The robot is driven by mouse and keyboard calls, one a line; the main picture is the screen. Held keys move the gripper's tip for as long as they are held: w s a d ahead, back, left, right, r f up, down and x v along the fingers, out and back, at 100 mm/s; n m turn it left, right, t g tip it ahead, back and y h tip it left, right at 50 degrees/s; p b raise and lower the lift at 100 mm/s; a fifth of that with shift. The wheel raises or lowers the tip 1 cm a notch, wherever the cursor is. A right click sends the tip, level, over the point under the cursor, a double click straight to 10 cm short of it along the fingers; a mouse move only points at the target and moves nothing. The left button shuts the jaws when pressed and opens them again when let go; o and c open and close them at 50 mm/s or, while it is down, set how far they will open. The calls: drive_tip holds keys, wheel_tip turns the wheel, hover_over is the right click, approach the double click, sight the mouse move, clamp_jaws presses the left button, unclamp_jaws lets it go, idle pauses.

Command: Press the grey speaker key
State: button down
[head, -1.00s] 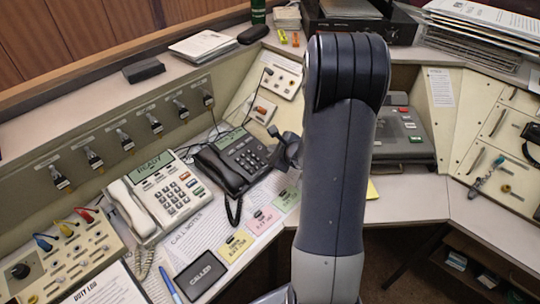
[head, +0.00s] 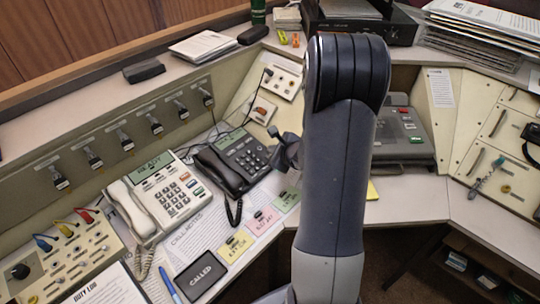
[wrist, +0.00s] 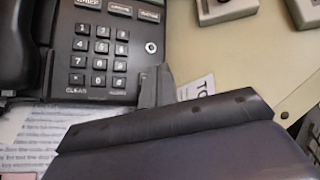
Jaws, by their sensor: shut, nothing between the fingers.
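The black desk phone (head: 232,160) stands right of the cream phone (head: 160,195). In the wrist view the black phone's keypad (wrist: 98,52) is at the upper left. A small round pale grey key (wrist: 151,47) sits at the keypad's right edge; I cannot read a label on it. My gripper (head: 273,131) is shut and empty at the black phone's right side. In the wrist view its fingertips (wrist: 160,72) are just below and right of the round key in the picture. I cannot tell whether they touch the phone. My arm hides part of the desk behind.
Coloured note cards (head: 263,220) lie in front of the black phone. A panel with switches (head: 283,80) is behind it. A grey machine (head: 402,138) stands to the right beyond my arm. The cream phone's handset (head: 128,207) lies on its left side.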

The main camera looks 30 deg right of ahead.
drive_tip(key=shift+f, duration=0.15)
idle(0.5)
drive_tip(key=shift+f+b, duration=0.3)
drive_tip(key=shift+b, duration=0.5)
drive_tip(key=shift+w+f+b, duration=0.1)
drive_tip(key=shift+f+b, duration=0.25)
drive_tip(key=shift+b, duration=0.15)
idle(0.3)
drive_tip(key=shift+r, duration=0.15)
drive_tip(key=shift+r+p, duration=0.4)
drive_tip(key=shift+r, duration=0.2)
drive_tip(key=r+p, duration=0.1)
drive_tip(key=r, duration=0.1)
drive_tip(key=s+r+p, duration=0.1)
drive_tip(key=r+p, duration=0.1)
drive_tip(key=r, duration=0.1)
drive_tip(key=shift+d, duration=0.1)
idle(0.4)
idle(0.7)
